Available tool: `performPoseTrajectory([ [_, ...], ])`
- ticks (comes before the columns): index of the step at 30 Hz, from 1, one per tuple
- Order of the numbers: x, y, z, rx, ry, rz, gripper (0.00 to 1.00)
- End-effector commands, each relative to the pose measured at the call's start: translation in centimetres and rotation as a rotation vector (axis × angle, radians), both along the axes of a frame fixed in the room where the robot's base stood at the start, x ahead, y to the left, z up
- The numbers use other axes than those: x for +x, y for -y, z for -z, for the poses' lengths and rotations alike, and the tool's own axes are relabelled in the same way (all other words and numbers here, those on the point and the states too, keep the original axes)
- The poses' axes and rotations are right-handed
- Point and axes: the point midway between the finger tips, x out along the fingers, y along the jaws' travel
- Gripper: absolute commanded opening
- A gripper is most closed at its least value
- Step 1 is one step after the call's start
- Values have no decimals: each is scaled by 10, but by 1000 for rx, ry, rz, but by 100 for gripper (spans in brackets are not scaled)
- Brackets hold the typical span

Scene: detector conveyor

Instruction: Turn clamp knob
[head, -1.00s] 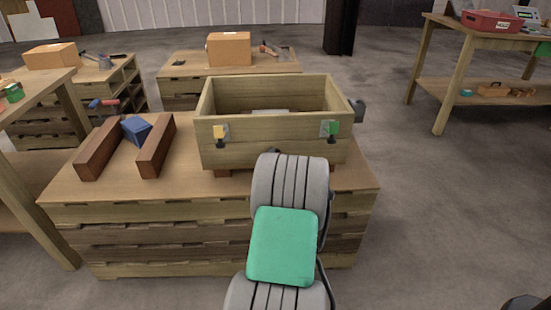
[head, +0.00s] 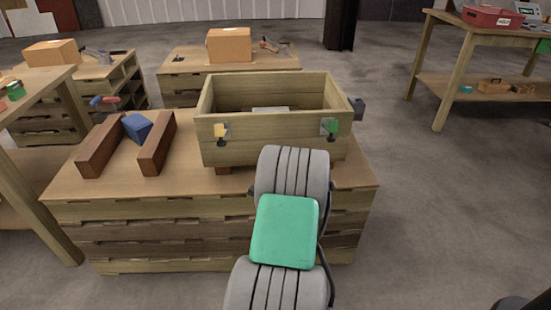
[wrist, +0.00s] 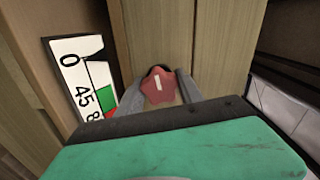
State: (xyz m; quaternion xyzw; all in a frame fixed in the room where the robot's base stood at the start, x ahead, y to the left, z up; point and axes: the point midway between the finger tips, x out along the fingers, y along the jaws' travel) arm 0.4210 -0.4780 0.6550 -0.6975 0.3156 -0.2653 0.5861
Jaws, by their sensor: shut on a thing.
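The clamp knob (wrist: 158,86) is red and lobed with a white mark on its face, in the middle of the wrist view. My gripper (wrist: 160,77) has one grey finger on each side of it and is shut on it. A dial plate (wrist: 84,78) with black numbers, a green area and a red area is just left of the knob. In the head view my own arm stands in front of the wooden box (head: 238,148), and the knob and my fingers are hidden there.
The box stands on a wooden bench (head: 75,197). Its front has a yellow latch (head: 221,130) and a green latch (head: 330,127). Two brown blocks (head: 98,150) with a blue block (head: 137,127) between them lie to the left. Open floor is on the right.

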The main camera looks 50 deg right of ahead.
Motion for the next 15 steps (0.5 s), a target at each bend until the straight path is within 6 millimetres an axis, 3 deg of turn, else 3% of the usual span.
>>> performPoseTrajectory([
  [9, 0, 0, 0, -1, -1, 0, 65],
  [15, 0, 0, 0, -1, -1, 0, 65],
])
